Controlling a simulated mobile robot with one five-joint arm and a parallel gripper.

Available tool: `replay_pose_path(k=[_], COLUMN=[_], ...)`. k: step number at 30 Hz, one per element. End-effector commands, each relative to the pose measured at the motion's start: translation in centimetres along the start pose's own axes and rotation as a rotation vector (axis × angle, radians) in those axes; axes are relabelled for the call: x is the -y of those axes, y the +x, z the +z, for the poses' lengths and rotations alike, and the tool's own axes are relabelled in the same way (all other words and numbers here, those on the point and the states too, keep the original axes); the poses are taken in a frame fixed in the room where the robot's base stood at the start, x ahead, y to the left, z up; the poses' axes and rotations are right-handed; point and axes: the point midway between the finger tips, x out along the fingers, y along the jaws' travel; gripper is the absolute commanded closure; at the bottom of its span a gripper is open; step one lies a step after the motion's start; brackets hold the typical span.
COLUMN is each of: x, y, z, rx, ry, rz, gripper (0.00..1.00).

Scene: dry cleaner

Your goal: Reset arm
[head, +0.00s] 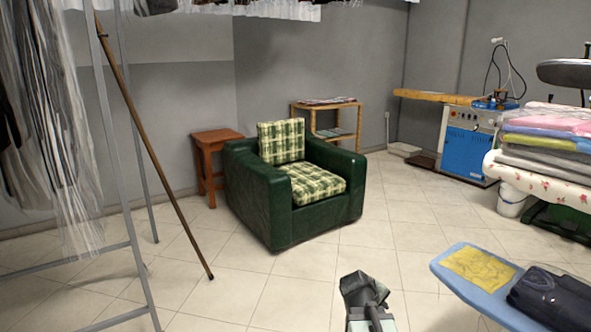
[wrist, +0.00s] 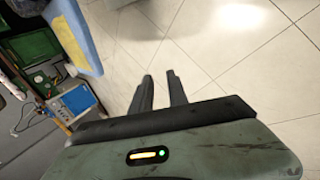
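My gripper (head: 362,287) shows at the bottom middle of the head view, raised in front of the tiled floor. In the wrist view its two dark fingers (wrist: 160,90) point away over bare floor tiles. There is a gap between the fingers and nothing is held in it. The gripper touches no object in either view.
A blue ironing board (head: 452,268) with a yellow cloth (head: 478,267) and dark folded clothes (head: 553,300) is close at right. A green armchair (head: 290,190) stands ahead. A wooden pole (head: 150,150) leans at a metal rack (head: 122,150) on the left. Floor between is clear.

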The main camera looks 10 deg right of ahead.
Motion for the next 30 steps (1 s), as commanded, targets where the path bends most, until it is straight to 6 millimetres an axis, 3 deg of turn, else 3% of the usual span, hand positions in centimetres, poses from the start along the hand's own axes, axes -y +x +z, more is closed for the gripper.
replay_pose_path(k=[1,6,12,13,15,23,30], x=[3.1,11.9,20.1,20.4,18.1,13.1,6.2], y=[-1.2,-4.8,-9.0,-9.4,-11.6,-17.8,-26.5], z=[-1.8,-4.5,-2.7,-2.0,-2.2,-2.8,-3.5], rx=[-0.019,-0.016,0.18,0.231,0.231,0.227,0.226], ry=[0.015,0.117,0.391,0.441,0.457,0.453,0.452], rz=[-0.061,-0.289,-0.64,-0.657,-0.646,-0.643,-0.642], gripper=[0.8,0.8,0.8,0.8,0.8,0.8,0.8])
